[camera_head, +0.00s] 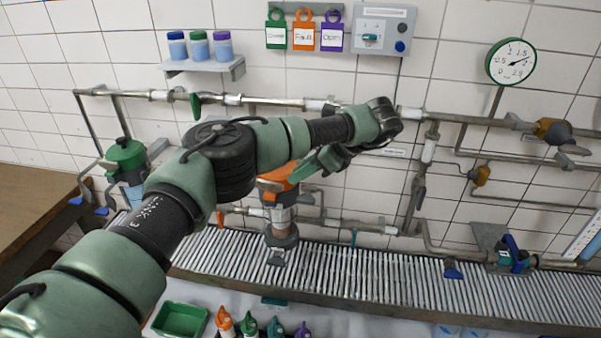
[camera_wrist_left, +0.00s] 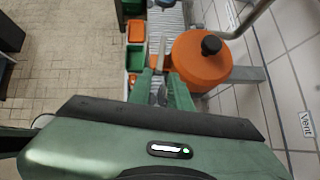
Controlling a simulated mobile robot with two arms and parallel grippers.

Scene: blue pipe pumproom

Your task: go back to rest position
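My left arm comes in from the lower left and reaches across the middle of the head view. My left gripper (camera_head: 312,168) hangs below its wrist, in front of the pipe wall and close to an orange-topped unit (camera_head: 279,178). In the left wrist view the two green fingers (camera_wrist_left: 161,82) stand apart, with a narrow gap between them. A thin grey piece shows in the gap; I cannot tell what it is or whether it touches the fingers. A round orange lid with a black knob (camera_wrist_left: 198,60) is just right of the fingertips. My right gripper is not in view.
A roller conveyor (camera_head: 365,275) runs below the pipes. A gauge (camera_head: 511,62), a control box (camera_head: 383,30) and a shelf (camera_head: 203,65) with several jars are on the wall. A green bin (camera_head: 180,320) and several coloured-top bottles stand in front. A wooden table (camera_head: 35,215) is at left.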

